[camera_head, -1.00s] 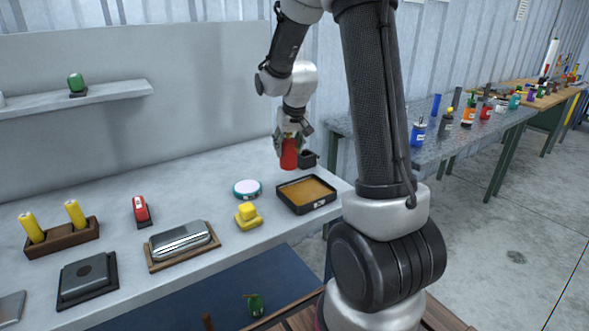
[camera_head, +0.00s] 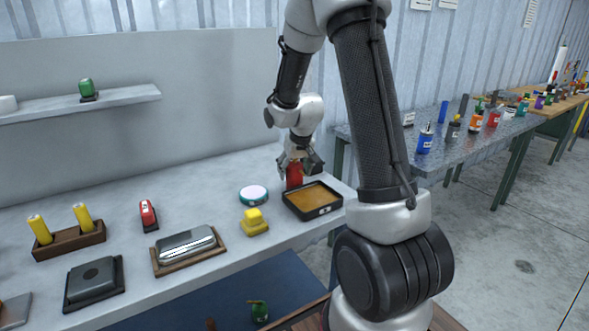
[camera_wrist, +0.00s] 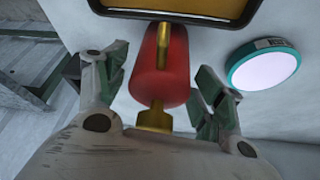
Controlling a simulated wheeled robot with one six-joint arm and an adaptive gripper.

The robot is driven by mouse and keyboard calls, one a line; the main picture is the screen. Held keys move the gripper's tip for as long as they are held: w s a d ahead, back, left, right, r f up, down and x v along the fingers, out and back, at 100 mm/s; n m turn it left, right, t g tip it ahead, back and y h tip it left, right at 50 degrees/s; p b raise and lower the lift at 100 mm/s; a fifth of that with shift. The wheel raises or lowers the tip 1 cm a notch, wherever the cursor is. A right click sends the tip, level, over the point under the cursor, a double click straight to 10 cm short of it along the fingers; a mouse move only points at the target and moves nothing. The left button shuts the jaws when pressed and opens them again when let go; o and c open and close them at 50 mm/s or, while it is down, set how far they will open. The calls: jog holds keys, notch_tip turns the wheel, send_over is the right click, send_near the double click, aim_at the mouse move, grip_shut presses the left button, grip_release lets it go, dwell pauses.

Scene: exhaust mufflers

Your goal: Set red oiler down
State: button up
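The red oiler (camera_head: 294,176) is upright at the back edge of the black tray on the grey bench. In the wrist view its red body (camera_wrist: 160,75) has a brass-coloured part along it and lies between my fingers. My gripper (camera_head: 297,168) is around it from above. In the wrist view my gripper (camera_wrist: 162,85) has a finger on each side, with narrow gaps visible beside the oiler, so it looks open. The oiler's base is partly hidden, but it appears to rest on the bench.
The black tray with a tan inside (camera_head: 340,207) is just in front of the oiler. A round teal-rimmed tin (camera_head: 253,195) and a yellow block (camera_head: 254,222) lie to the left. A red stapler-like item (camera_head: 148,215) is further left. Bare bench (camera_head: 215,185) lies behind them.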

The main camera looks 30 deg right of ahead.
jog(key=d+v, duration=0.1)
jog(key=v, duration=1.1)
jog(key=s+a+r, duration=0.2)
jog(key=s, duration=0.6)
jog(key=s+a+r+n, duration=0.1)
jog(key=s+a+r, duration=0.2)
jog(key=s, duration=0.6)
jog(key=s+a+r+n, duration=0.1)
jog(key=s+a+r, duration=0.1)
jog(key=s, duration=0.7)
jog(key=shift+s+a+r+y, duration=0.2)
jog(key=shift+r+y, duration=0.2)
jog(key=shift+r, duration=0.15)
